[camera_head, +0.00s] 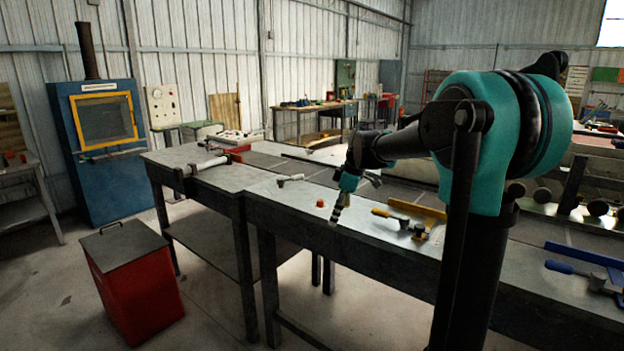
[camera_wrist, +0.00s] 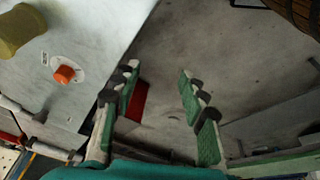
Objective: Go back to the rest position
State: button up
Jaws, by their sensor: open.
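My gripper (camera_head: 340,208) hangs at the front edge of the long workbench (camera_head: 270,188) in the head view, its fingers pointing down. In the wrist view my gripper (camera_wrist: 158,76) has its two green and black fingers spread apart. Nothing is held between them; grey floor shows in the gap. A small orange piece (camera_head: 320,203) sits on the bench to the left of the gripper. It also shows in the wrist view (camera_wrist: 64,74), on a white oval patch, left of the fingers. My arm reaches out from the right of the head view.
A yellow-handled tool (camera_head: 388,214) lies on the bench right of the gripper, and a blue-handled clamp (camera_head: 572,268) lies farther right. A red bin (camera_head: 135,290) stands on the floor at left, before a blue cabinet (camera_head: 100,150). Floor between bin and bench is clear.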

jog(key=s+d+f+m+t+h, duration=0.1)
jog(key=s+d+f+m, duration=0.3)
jog(key=s, duration=0.5)
jog(key=s+d+f+m+t+h, duration=0.1)
jog(key=s+d+f+m, duration=0.2)
jog(key=s+f+m, duration=0.3)
jog(key=s+d+f+m+h, duration=0.1)
jog(key=s+d+f+m, duration=0.3)
jog(key=s+f, duration=0.5)
jog(key=s+m, duration=0.1)
jog(key=s, duration=0.2)
jog(key=shift+d+f+t, duration=0.25)
jog(key=shift+d+t, duration=0.05)
jog(key=shift+t, duration=0.1)
jog(key=shift+w, duration=0.1)
